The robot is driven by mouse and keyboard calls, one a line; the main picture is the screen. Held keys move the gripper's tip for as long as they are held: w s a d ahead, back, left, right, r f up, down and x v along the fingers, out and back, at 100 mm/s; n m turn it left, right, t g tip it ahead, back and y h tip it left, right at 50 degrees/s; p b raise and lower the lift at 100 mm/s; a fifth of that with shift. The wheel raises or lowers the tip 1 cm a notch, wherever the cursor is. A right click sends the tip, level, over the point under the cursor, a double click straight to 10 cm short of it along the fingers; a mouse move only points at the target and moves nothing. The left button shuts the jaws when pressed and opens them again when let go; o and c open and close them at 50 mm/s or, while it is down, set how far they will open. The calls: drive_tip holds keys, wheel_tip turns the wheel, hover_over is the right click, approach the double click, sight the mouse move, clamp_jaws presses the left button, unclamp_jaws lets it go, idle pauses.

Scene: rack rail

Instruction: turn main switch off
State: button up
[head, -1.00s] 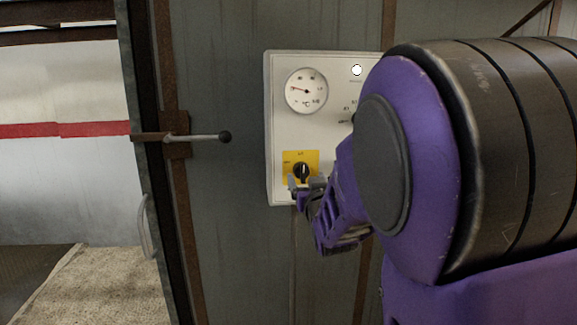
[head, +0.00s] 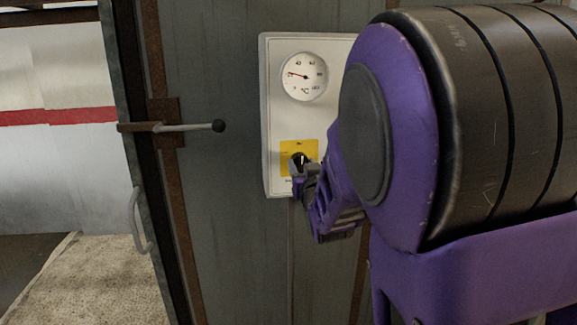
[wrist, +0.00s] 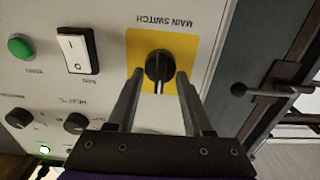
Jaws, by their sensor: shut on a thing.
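The main switch is a black rotary knob (head: 299,158) on a yellow plate (head: 285,150), low on the left of a white control panel (head: 273,110). In the wrist view the knob (wrist: 158,64) shows upside down beside its "MAIN SWITCH" label, its white pointer line toward my gripper. My gripper (head: 300,172) is at the knob and partly hides it in the head view.
The panel also has a round dial (head: 304,76), a white rocker switch (wrist: 77,50), a green button (wrist: 20,47) and smaller black knobs (wrist: 75,123). A ball-ended lever (head: 190,127) sticks out left of the panel. My arm hides the panel's right side in the head view.

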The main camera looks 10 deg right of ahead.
clamp_jaws()
drive_tip(key=n+b, duration=0.2)
drive_tip(key=n, duration=0.2)
drive_tip(key=shift+n+b, duration=0.4)
drive_tip(key=n+b, duration=0.1)
drive_tip(key=n, duration=0.1)
drive_tip(key=n+b, duration=0.1)
drive_tip(key=n, duration=0.1)
drive_tip(key=shift+a+f+n, duration=0.1)
drive_tip(key=shift+a+n, duration=0.1)
drive_tip(key=shift+n, duration=0.1)
drive_tip(key=n+b, duration=0.2)
drive_tip(key=n, duration=0.2)
drive_tip(key=shift+a+n+b, duration=0.1)
drive_tip(key=shift+n+b, duration=0.5)
drive_tip(key=shift+n, duration=1.6)
